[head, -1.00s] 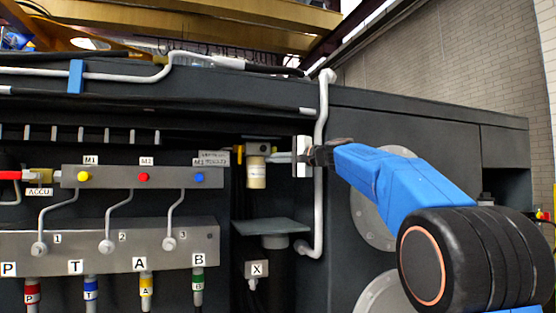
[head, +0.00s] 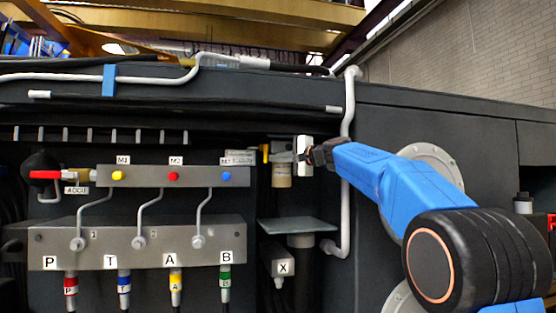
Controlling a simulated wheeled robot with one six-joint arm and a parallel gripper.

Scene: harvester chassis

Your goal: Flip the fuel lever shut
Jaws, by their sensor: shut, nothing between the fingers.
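A small yellow part (head: 265,152), which may be the fuel lever, sits at the top left of a cream-coloured filter cup (head: 281,176) in the chassis recess. My gripper (head: 279,157) is in front of the top of this cup, just right of the yellow part. Its fingers are shut and empty, pointing left, with its white body plate behind them. I cannot tell whether the fingers touch the yellow part. The fingers cover part of the fitting, and the lever's position is unclear.
A red-handled valve (head: 46,175) marked ACCU is at the left. A manifold (head: 137,247) with labelled hoses stands below. A grey shelf plate (head: 298,224) juts out under the cup. A white pipe (head: 347,130) runs down behind my arm.

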